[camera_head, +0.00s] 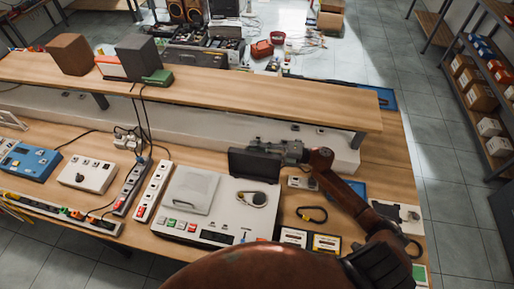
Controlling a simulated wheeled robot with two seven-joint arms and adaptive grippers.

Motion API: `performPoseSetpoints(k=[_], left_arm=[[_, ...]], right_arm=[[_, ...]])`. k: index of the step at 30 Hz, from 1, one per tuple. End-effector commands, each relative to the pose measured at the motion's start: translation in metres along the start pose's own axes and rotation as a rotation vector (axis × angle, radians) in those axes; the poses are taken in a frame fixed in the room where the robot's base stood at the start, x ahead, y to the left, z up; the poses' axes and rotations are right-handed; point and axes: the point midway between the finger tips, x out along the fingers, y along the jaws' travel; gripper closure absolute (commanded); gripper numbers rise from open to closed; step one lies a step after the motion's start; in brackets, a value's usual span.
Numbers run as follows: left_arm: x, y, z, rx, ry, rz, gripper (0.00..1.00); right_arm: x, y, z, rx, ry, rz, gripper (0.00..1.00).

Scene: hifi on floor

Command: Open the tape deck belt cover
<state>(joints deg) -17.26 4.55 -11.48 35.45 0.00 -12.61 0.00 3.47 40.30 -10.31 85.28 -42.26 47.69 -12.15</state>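The tape deck (212,237) is a light grey unit on the wooden bench, with a closed lid (190,190) on its left and small buttons along its front. A dark rectangular belt cover (252,166) stands raised at the deck's back right. In front of it, the uncovered area shows a round part with a belt (252,199). My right gripper (279,149) is at the cover's upper right corner, touching or very close to it. Its fingers are small and dark against the cover, so I cannot tell if they are shut on it. My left gripper is out of view.
A raised wooden shelf (230,98) runs behind the deck. Power strips (152,190) stand close on the left. A loose black belt (312,214) and cassettes (326,243) lie on the right, under and beside my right arm.

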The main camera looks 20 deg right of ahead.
Motion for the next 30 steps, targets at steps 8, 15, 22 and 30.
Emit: performPoseSetpoints(k=[8, 15, 22, 30], left_arm=[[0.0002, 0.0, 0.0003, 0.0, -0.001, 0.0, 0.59], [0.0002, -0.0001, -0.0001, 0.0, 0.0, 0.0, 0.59], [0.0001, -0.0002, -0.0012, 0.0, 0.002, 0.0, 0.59], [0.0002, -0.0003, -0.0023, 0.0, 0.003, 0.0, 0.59]], right_arm=[[-0.0004, -0.0003, 0.0001, 0.0, 0.0, 0.0, 0.86], [-0.0006, -0.0004, 0.0001, 0.0, 0.0, -0.001, 1.0], [-0.0007, -0.0007, 0.0, 0.0, -0.001, -0.001, 1.0], [-0.0008, -0.001, -0.0001, 0.0, 0.0, -0.001, 1.0]])
